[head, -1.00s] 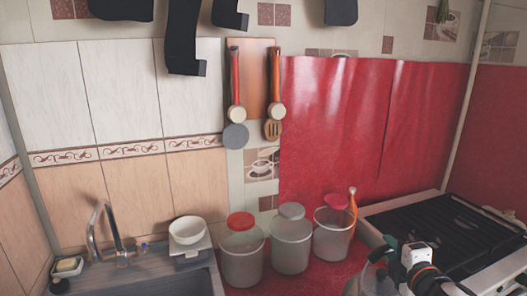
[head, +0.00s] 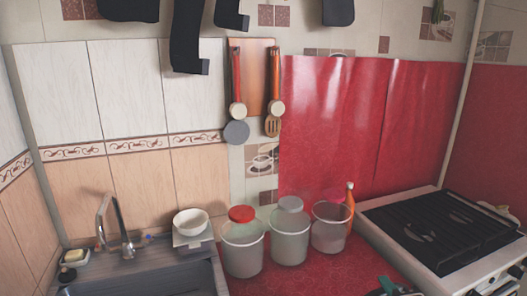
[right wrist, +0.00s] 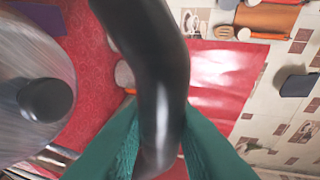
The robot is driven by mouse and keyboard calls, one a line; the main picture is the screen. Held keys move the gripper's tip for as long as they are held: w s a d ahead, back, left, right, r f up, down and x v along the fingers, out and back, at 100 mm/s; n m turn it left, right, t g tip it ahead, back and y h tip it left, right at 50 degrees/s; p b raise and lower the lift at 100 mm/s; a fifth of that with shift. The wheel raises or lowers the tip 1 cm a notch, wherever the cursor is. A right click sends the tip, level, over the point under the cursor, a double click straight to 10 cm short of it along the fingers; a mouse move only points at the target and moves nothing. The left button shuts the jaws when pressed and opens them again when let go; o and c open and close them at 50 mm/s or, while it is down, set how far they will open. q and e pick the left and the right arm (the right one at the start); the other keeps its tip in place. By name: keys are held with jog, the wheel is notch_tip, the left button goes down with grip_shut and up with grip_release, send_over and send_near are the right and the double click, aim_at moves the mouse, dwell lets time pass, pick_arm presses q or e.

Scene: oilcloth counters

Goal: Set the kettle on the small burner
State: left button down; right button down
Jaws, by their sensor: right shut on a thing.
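The kettle has a shiny metal body and lid (right wrist: 28,75) with a black knob, seen from above in the right wrist view. Its curved black handle (right wrist: 155,70) crosses that view. The teal fingers of my right gripper (right wrist: 155,150) are closed around the handle. In the head view only a bit of my right gripper (head: 395,288) shows at the bottom edge, in front of the stove's left corner; the kettle is cut off below. The stove (head: 395,240) has a black grate over its burners; which burner is small I cannot tell. My left gripper is not in view.
Several clear canisters (head: 243,255) stand on the red counter (head: 315,278), left of the stove. An orange bottle (head: 350,200) stands behind the rightmost one. A sink (head: 150,285) and white bowl (head: 190,222) are further left. The stove's grate (head: 440,230) looks clear.

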jog(key=s+a+f, duration=0.2)
jog(key=s+a, duration=0.1)
jog(key=s, duration=0.3)
jog(key=s+a+f, duration=0.3)
jog(key=s, duration=0.3)
jog(key=shift+s+a+f+h, duration=0.15)
jog(key=shift+s+f+h, duration=0.05)
jog(key=shift+f+h, duration=0.15)
